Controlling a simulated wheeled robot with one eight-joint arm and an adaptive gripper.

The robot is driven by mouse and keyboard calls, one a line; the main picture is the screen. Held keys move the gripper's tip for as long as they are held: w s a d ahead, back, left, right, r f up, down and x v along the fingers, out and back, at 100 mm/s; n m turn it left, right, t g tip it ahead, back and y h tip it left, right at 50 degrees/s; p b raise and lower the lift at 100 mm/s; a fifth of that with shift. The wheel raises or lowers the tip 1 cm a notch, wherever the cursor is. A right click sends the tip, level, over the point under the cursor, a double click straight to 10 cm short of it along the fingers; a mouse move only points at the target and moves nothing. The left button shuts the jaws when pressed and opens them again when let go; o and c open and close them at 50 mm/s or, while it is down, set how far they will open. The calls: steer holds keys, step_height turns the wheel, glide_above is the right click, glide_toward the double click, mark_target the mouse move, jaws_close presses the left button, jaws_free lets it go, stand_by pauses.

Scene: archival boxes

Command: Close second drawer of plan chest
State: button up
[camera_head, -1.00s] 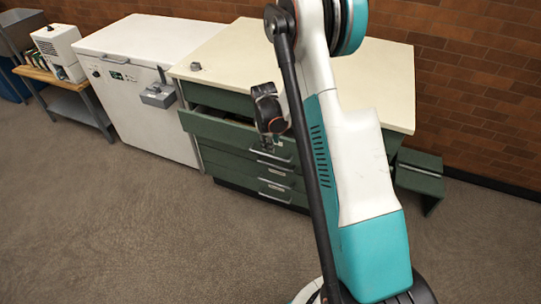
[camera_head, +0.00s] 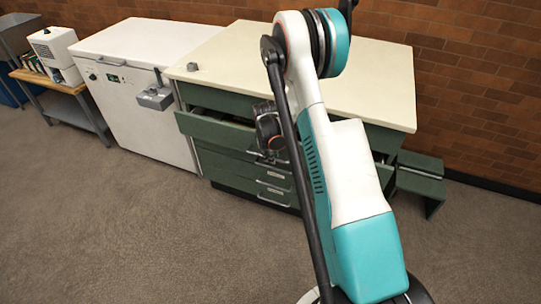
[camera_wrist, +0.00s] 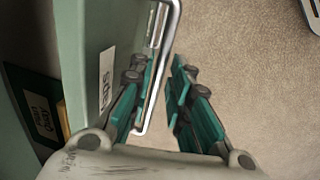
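The plan chest is green with a cream top (camera_head: 235,55). Its second drawer (camera_head: 212,130) stands pulled out, with a dark gap above its front. In the wrist view the drawer front (camera_wrist: 90,30) fills the left, with a label and a metal handle (camera_wrist: 167,40). My gripper (camera_wrist: 160,92) is open beside the drawer front. Its teal fingers appear either side of the handle's near end; I cannot tell whether they touch it. In the head view my wrist is in front of the drawer and my arm hides the drawer's middle. The fingers are hard to make out there.
Lower drawers with handles (camera_head: 274,193) are shut. A white chest freezer (camera_head: 135,100) stands to the left, a bench with a white device (camera_head: 55,50) beyond it. A green step stool (camera_head: 420,180) is at right by the brick wall. The carpet in front is clear.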

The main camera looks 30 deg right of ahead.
jaws_close()
steer(key=w+d, duration=0.2)
steer(key=d, duration=0.1)
steer(key=shift+w, duration=0.15)
steer(key=o, duration=0.6)
jaws_free()
steer(key=shift+a, duration=0.1)
step_height(320, 180, up, 12)
steer(key=s+a, duration=0.1)
steer(key=a, duration=0.1)
steer(key=shift+s, duration=0.25)
steer(key=shift+d+f, duration=0.1)
steer(key=shift+f, duration=0.05)
